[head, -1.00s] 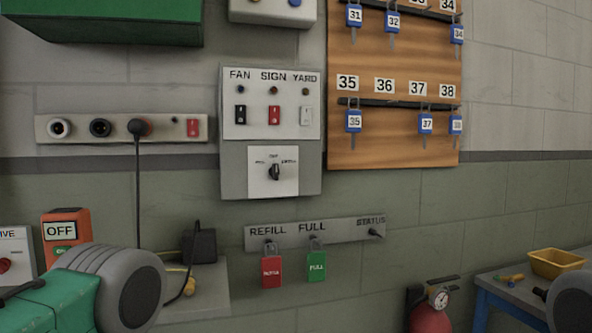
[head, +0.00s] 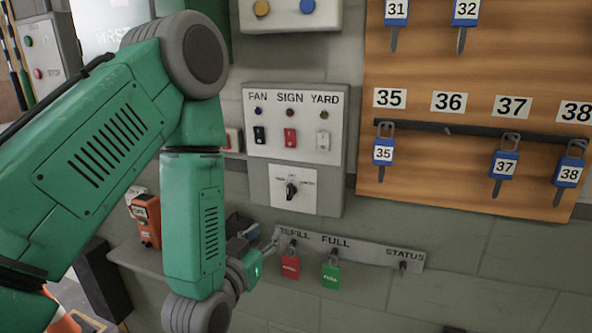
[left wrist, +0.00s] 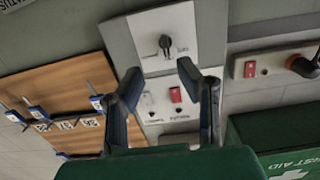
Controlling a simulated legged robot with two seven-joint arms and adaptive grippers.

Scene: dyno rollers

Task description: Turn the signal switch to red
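The grey wall panel has a white plate (head: 309,190) with a black rotary knob (head: 291,191) and small labels too fine to read. Above the knob are three rockers: a black one under FAN (head: 259,134), a red one under SIGN (head: 290,138) and a white one under YARD (head: 323,141). My left gripper (head: 262,240) is below and left of the knob, apart from the panel. In the left wrist view its fingers (left wrist: 161,72) are spread and empty, with the knob (left wrist: 167,44) beyond the fingertips. My right gripper is not in view.
A hook rail (head: 368,251) below the panel holds a red tag (head: 290,266) and a green tag (head: 331,277). A wooden key board (head: 440,85) hangs at right. An orange box (head: 146,222) stands on a shelf at left. A green first aid case (left wrist: 270,130) shows in the left wrist view.

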